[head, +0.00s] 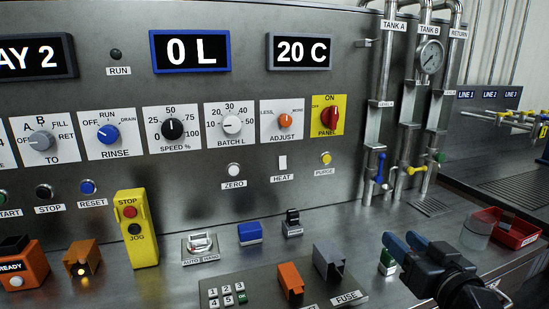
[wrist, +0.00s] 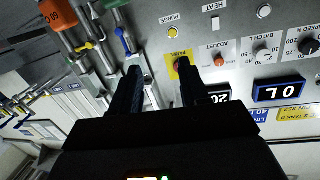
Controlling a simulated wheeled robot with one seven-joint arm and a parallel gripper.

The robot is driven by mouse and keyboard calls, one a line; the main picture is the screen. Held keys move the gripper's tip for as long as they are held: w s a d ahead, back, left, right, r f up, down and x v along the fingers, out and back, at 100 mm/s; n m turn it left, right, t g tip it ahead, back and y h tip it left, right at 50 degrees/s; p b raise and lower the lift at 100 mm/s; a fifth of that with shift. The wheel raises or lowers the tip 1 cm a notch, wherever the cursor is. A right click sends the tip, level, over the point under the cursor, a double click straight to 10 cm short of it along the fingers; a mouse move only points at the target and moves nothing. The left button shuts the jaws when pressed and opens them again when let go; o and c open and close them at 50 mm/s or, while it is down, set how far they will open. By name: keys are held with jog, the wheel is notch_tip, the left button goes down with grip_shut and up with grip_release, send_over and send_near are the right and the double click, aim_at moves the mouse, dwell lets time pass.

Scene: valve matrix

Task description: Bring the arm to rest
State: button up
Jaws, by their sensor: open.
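My gripper (head: 398,239) is at the lower right of the head view, above the right part of the bench, with dark blue fingers pointing up and left. In the wrist view my gripper (wrist: 158,70) shows its two fingers apart, with nothing between them. The panel appears upside down there. The fingers reach over the picture of the panel near the yellow-backed red PANEL switch (wrist: 181,66), but they do not visibly hold it. In the head view this PANEL switch (head: 328,115) stands clear, up and left of my gripper.
A grey FUSE box (head: 328,261) is left of my gripper; a green switch (head: 388,262) is close beside its fingers. A red tray (head: 512,232) lies to the right. Pipes with a blue valve handle (head: 380,167) and a yellow one (head: 416,170) rise behind.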

jog(key=s+f+m+h, duration=0.1)
jog(key=s+f, duration=0.3)
jog(key=s, duration=0.4)
jog(key=s+a+f+g+h, duration=0.1)
jog(key=s+f, duration=0.4)
jog(key=s, duration=0.2)
jog(key=s+f+m+h, duration=0.1)
jog(key=s+f, duration=0.3)
jog(key=s, duration=0.4)
jog(key=s+r, duration=0.2)
jog(key=s, duration=0.9)
jog(key=s+a+r+n+g, duration=0.1)
jog(key=s+r, duration=0.1)
jog(key=s, duration=0.9)
jog(key=shift+a+r, duration=0.2)
jog(key=shift+r, duration=0.2)
